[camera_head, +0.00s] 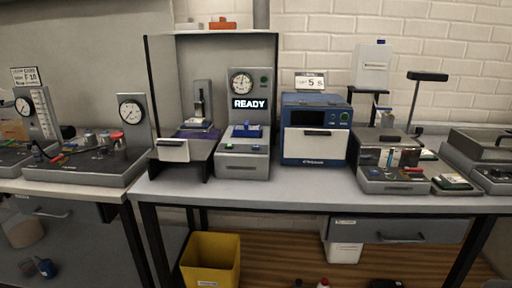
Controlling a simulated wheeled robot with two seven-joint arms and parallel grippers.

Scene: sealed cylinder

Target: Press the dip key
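A grey station (243,167) stands on the bench left of the middle. A blue holder (247,131) sits on the station's base below the display. Small key-like parts (241,147) show on the base front, one of them green; their labels are too small to read, so I cannot tell which is the dip key. Neither of my grippers is in view.
A blue-and-white oven-like box (316,134) stands right of the station. An open-fronted enclosure with a small stand (201,106) is on its left. More instruments (392,165) fill the bench's right side. A yellow bin (211,260) is below. The bench front edge (300,204) is clear.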

